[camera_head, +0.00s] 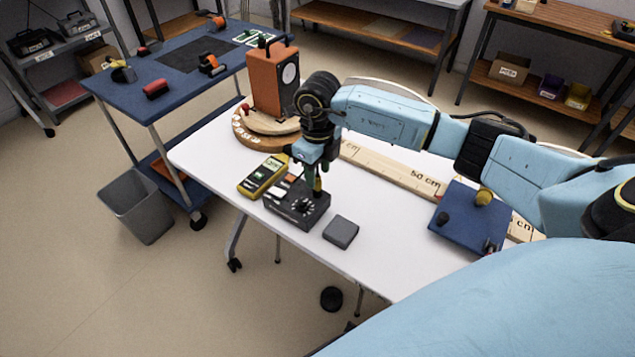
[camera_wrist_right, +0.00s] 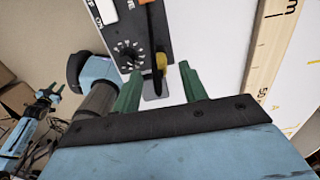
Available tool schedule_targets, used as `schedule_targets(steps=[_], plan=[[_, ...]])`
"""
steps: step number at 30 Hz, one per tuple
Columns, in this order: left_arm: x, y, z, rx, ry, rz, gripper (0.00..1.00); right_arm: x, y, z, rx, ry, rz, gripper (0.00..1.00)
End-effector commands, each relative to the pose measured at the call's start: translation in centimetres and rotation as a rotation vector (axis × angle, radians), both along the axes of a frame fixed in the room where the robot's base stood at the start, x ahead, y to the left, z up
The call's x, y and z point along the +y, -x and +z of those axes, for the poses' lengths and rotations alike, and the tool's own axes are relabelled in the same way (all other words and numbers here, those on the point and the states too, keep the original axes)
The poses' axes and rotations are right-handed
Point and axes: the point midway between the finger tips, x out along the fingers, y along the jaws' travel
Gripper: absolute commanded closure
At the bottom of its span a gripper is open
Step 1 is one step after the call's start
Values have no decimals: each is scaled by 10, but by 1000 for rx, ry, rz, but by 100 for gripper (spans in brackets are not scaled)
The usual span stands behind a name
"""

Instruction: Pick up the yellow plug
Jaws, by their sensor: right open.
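The yellow plug (camera_wrist_right: 161,62) shows in the right wrist view, upright at the edge of a black control box with a white dial. My right gripper (camera_wrist_right: 158,84) is open, its two green fingers on either side of the plug in that view; I cannot tell whether they touch it. In the head view my right gripper (camera_head: 315,188) points down over the black box (camera_head: 296,208) and mostly hides the plug.
A yellow-green multimeter (camera_head: 262,177) lies left of the box, and a grey block (camera_head: 341,232) to its right. An orange speaker (camera_head: 273,80) stands behind on a round wooden base. A ruler (camera_head: 390,172) and a blue box with a yellow knob (camera_head: 484,196) lie right.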

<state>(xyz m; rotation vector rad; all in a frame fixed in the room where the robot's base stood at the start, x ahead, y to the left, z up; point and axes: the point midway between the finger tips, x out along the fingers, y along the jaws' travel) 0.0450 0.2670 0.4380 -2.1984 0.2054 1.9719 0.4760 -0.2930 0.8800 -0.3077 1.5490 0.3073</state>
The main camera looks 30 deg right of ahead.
Motion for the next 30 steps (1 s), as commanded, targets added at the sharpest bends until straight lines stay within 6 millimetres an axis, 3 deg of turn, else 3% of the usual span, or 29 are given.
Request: schedule_targets(steps=[6,13,23,30], plan=[[0,3,-3,5,0,0,64,1,-1,-25,0,0,1,57],[-1,15,-4,24,0,1,64,1,-1,-26,0,0,1,57],[-1,16,-4,28,0,2,64,0,-1,-25,0,0,1,99],[-2,15,-4,25,1,1,64,0,-1,-25,-1,0,1,100]])
